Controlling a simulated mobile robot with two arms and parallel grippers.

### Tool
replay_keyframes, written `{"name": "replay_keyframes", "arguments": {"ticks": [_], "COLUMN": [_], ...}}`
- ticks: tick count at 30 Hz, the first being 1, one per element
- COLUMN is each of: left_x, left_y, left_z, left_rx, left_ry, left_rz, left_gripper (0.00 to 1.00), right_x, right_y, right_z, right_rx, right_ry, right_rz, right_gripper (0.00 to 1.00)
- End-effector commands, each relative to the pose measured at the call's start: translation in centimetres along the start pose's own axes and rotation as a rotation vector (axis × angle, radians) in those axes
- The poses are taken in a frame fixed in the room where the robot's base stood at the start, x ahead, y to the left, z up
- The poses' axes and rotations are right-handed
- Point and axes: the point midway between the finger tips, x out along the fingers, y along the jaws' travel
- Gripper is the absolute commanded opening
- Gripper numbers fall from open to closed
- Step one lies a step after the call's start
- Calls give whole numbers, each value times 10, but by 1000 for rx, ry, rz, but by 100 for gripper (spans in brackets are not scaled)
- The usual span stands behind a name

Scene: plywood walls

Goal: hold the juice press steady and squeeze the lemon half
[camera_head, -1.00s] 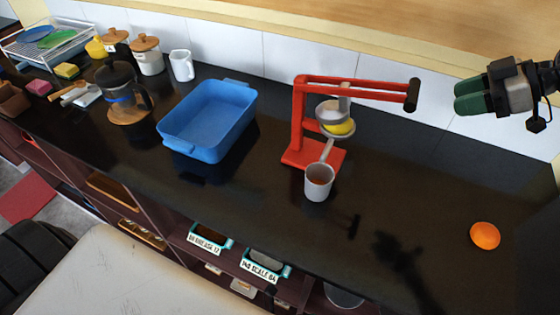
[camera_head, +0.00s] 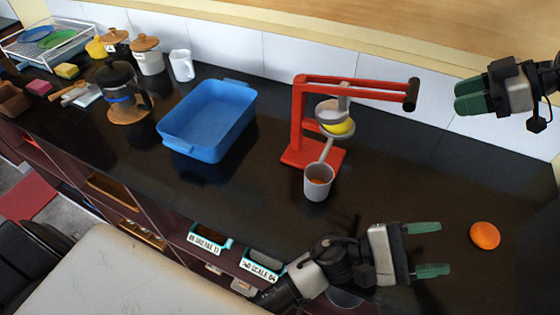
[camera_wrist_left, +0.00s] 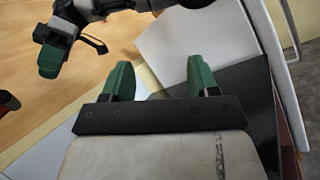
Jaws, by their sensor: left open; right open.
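A red juice press (camera_head: 299,122) stands on the dark counter, its lever arm reaching right to a dark handle (camera_head: 411,94). A yellow lemon half (camera_head: 340,127) sits in the press cup under the pressing part. A grey cup (camera_head: 318,183) stands in front of the press base. My left gripper (camera_head: 430,249) is open and empty at the counter's front, right of the press, fingers pointing right; its green fingers also show in the left wrist view (camera_wrist_left: 160,80). My right gripper (camera_head: 468,97) is at the upper right, right of the handle and apart from it. Its fingers show close together with nothing visible between them.
An orange round fruit (camera_head: 485,235) lies on the counter right of my left gripper. A blue tub (camera_head: 208,120) stands left of the press. A coffee press (camera_head: 122,95), jars, a mug (camera_head: 182,65) and a dish rack (camera_head: 45,45) stand farther left. Labelled bins sit below the counter edge.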

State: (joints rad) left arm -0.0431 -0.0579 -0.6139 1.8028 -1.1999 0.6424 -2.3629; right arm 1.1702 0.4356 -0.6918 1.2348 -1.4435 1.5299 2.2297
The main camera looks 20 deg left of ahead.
Motion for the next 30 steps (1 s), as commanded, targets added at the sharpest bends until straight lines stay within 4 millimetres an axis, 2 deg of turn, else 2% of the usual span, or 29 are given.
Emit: {"name": "replay_keyframes", "arguments": {"ticks": [1, 3, 9, 13, 15, 17, 22, 26, 30], "left_x": [-13, -31, -92, -141, -174, -200, -252, -274, -282], "left_y": [28, 66, 169, 229, 250, 252, 232, 219, 216], "left_z": [-5, -10, -11, -8, -18, -36, -81, -97, -105], "left_rx": [-50, -137, -371, -503, -531, -503, -341, -254, -215], "left_ry": [18, 32, 10, -17, 33, 142, 482, 644, 711], "left_rz": [70, 173, 463, 658, 786, 882, 1018, 1047, 1054], "left_gripper": [60, 60, 60, 60, 60, 60, 60, 60, 60], "right_x": [0, 0, 0, 0, 0, 0, 0, 0, 0], "right_y": [0, 0, 0, 0, 0, 0, 0, 0, 0], "right_z": [0, 0, 0, 0, 0, 0, 0, 0, 0], "right_rx": [0, 0, 0, 0, 0, 0, 0, 0, 0], "right_ry": [0, 0, 0, 0, 0, 0, 0, 0, 0], "right_rz": [0, 0, 0, 0, 0, 0, 0, 0, 0], "right_gripper": [43, 43, 43, 43, 43, 43, 43, 43, 43]}}
